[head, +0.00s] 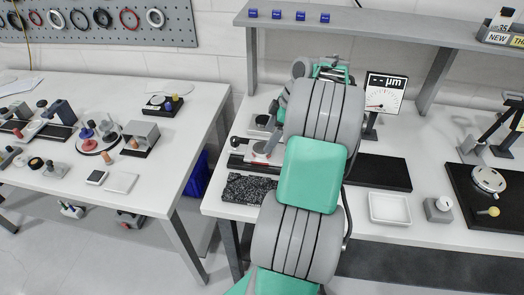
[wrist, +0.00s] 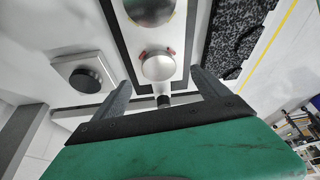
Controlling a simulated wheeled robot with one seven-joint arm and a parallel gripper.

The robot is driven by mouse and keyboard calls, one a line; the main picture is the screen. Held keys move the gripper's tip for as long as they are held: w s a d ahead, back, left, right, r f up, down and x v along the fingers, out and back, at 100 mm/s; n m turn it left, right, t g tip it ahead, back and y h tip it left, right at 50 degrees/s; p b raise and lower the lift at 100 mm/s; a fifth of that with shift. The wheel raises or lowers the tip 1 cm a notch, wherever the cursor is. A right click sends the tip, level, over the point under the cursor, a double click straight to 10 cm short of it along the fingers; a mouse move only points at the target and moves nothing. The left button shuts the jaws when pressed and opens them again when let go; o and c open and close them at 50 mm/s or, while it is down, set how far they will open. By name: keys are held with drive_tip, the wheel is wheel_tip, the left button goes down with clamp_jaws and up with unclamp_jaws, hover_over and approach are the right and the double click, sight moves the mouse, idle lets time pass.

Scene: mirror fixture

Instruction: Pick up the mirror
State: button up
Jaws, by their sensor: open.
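In the wrist view, my gripper (wrist: 158,78) is open, with one finger on each side of a small round silver piece (wrist: 158,66) with red bits at its edge. The fingers do not visibly touch it. A larger shiny round disc (wrist: 149,10), which looks like the mirror, is cut off by the top edge, beyond the fingertips. Both are on a pale fixture with a dark border. In the head view, my arm hides my gripper and much of the fixture; a pale round part with red (head: 262,150) shows just left of the arm.
A grey block with a round knob (wrist: 85,78) stands left of the fingers. A black speckled plate (head: 248,188) lies at the bench's front edge. A white tray (head: 389,208), a dial gauge display (head: 385,93) and a raised shelf (head: 400,27) are close to my arm.

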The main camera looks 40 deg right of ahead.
sight(262, 147)
drive_tip(key=x, duration=0.5)
drive_tip(key=shift+w+d+p, duration=0.1)
drive_tip(key=shift+p, duration=0.3)
drive_tip(key=shift+c, duration=0.6)
drive_tip(key=c, duration=1.5)
